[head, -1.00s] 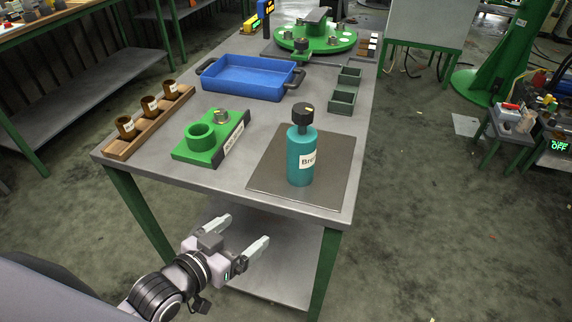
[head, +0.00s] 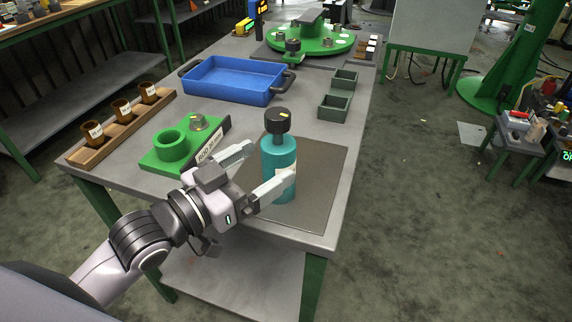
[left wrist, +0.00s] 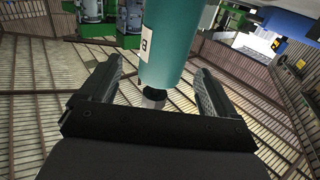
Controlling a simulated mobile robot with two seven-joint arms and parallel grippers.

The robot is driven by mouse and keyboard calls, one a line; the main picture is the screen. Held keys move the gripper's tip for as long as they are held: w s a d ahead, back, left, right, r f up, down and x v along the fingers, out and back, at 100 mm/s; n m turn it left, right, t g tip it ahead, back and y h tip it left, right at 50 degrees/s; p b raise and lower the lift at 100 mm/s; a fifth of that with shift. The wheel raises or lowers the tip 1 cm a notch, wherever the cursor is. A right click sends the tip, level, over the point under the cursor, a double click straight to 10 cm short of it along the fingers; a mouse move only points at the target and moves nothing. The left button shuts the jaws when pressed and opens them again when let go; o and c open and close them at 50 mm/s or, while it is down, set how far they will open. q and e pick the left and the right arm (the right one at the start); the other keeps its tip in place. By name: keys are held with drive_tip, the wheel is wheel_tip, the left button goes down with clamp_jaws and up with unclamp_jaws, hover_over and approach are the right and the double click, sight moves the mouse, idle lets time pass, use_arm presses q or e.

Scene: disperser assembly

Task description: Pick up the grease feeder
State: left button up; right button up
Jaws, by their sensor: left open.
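The likely grease feeder is a teal bottle (head: 278,153) with a black knob cap and a partly covered white label. It stands upright on a dark square mat (head: 318,180) at the table's near end. My left gripper (head: 268,162) is open at the bottle's near left side. In the head view one finger crosses in front of the bottle, and the other ends by its left side. In the left wrist view the teal body (left wrist: 170,42) shows between the two spread fingers, with gaps on both sides. My right gripper is not in view.
A green fixture (head: 165,158) sits just left of the gripper. A wooden rack (head: 120,130) with brown cups, a blue tray (head: 235,100), grey-green bins (head: 334,107) and a green turntable (head: 312,42) stand farther off. The mat right of the bottle is clear.

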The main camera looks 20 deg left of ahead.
sight(286, 144)
use_arm(q)
drive_tip(key=shift+r+x, duration=0.15)
drive_tip(key=shift+x, duration=1.45)
drive_tip(key=shift+r+x, duration=0.15)
drive_tip(key=shift+x, duration=1.45)
drive_tip(key=shift+a, duration=0.1)
clamp_jaws()
drive_tip(key=shift+r+p, duration=0.2)
drive_tip(key=shift+p, duration=0.1)
